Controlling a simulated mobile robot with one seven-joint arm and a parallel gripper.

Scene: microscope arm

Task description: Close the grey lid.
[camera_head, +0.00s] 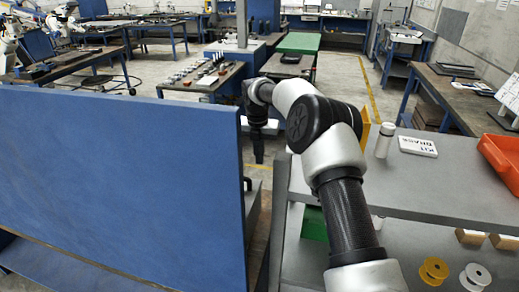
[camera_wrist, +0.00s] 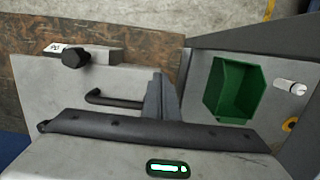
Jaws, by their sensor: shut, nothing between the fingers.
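In the wrist view a pale grey panel (camera_wrist: 60,95) lies over a brown bench top, with a dark bent handle (camera_wrist: 115,99) and a black knob (camera_wrist: 76,57) on it. I take this panel for the grey lid's unit, but cannot tell how far the lid stands open. My gripper (camera_wrist: 158,88) is shut and empty, close to the right end of the handle; I cannot tell whether they touch. In the head view my gripper (camera_head: 257,150) hangs low beyond the blue board, which hides the lid.
A large blue board (camera_head: 120,180) stands at the left. A grey shelf (camera_head: 450,185) is at the right, with a white bottle (camera_head: 385,140) and red tray (camera_head: 502,155). A green bin (camera_wrist: 236,92) is right of my gripper in the wrist view.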

